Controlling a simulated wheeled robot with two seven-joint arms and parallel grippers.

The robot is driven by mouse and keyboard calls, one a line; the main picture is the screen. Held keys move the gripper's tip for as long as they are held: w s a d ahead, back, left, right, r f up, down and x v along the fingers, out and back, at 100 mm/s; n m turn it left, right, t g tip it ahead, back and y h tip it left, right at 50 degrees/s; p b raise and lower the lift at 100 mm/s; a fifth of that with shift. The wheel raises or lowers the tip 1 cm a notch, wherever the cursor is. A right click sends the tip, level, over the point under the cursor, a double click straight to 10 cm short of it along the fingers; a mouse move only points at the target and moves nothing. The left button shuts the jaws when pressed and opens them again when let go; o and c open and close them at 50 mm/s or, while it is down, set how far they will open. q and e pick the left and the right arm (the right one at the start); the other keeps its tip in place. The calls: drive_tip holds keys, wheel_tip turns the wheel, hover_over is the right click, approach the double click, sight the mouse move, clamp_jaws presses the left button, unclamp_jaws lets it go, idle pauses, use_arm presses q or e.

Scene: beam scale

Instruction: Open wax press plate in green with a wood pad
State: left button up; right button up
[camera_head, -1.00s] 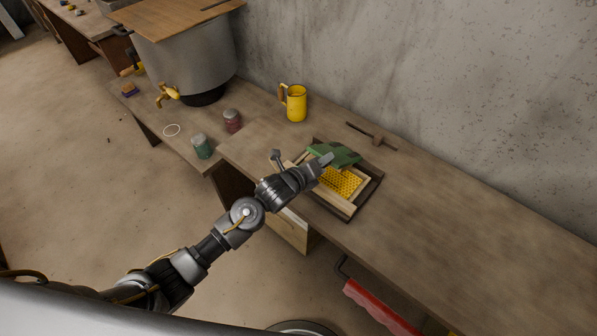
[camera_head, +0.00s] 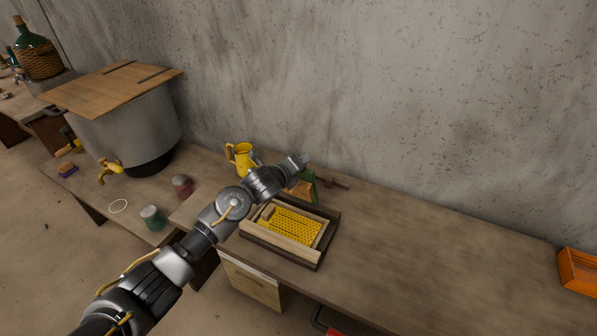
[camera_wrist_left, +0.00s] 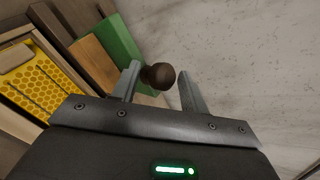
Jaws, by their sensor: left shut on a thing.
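The wax press has a light wood frame (camera_head: 282,247) around a yellow honeycomb plate (camera_head: 290,226), on a dark base (camera_head: 318,255) on the bench. Its green plate (camera_head: 309,184) stands raised at the back edge, with the wood pad (camera_head: 299,192) facing the honeycomb. My left gripper (camera_head: 304,160) is above and behind the press. In the left wrist view, my left gripper (camera_wrist_left: 157,74) is shut on the round brown knob (camera_wrist_left: 158,77) at the green plate (camera_wrist_left: 121,43); the wood pad (camera_wrist_left: 96,64) is to its left. The arm partly hides the plate in the head view. My right gripper is not in view.
A yellow jug (camera_head: 241,157) stands left of my gripper near the wall. A dark tool (camera_head: 337,183) lies behind the press. Jars (camera_head: 152,218) and a large metal pot (camera_head: 135,130) are at left. The bench right of the press is clear up to an orange crate (camera_head: 580,271).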

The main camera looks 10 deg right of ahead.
use_arm(q)
drive_tip(key=shift+d, duration=0.15)
drive_tip(key=o, duration=1.1)
drive_tip(key=shift+f, duration=0.1)
drive_tip(key=shift+c, duration=0.2)
drive_tip(key=b+v, duration=0.1)
drive_tip(key=v, duration=1)
drive_tip(key=shift+b, duration=0.3)
drive_tip(key=shift+w, duration=0.15)
